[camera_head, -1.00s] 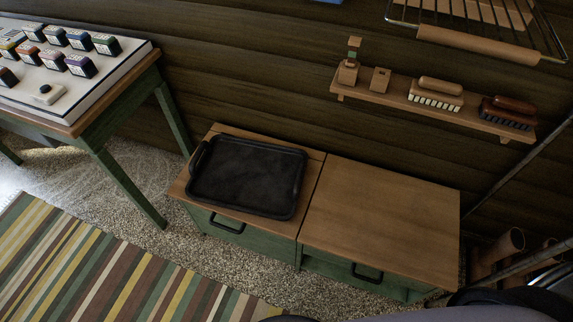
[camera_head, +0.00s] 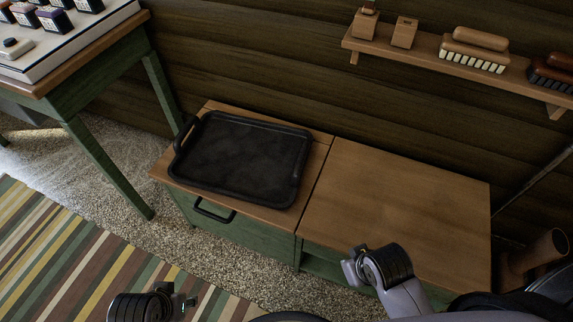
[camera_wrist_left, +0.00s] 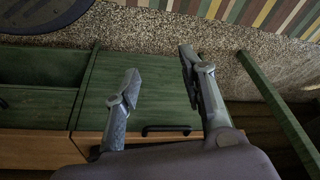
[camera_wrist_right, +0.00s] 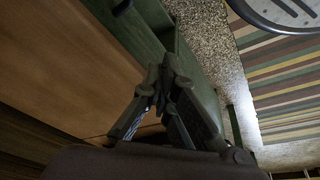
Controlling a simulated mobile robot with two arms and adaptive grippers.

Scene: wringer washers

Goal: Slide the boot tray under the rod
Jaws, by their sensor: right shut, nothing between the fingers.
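The boot tray (camera_head: 243,160) is a black, shallow rounded tray with raised handles. It lies flat on the wooden top of the left green cabinet (camera_head: 249,241), in the head view. A thin diagonal rod (camera_head: 535,182) shows at the far right of the head view; I cannot tell whether it is the task's rod. My left gripper (camera_wrist_left: 160,66) is open and empty, with the green cabinet front and its black handle behind it. My right gripper (camera_wrist_right: 160,72) is shut and empty near the right cabinet's front edge. Both are apart from the tray.
The right cabinet's wooden top (camera_head: 400,205) is bare, level beside the tray. A wall shelf (camera_head: 440,55) with brushes hangs above. A green-legged table (camera_head: 95,75) with small boxes stands at left. A striped rug (camera_head: 60,250) lies in front.

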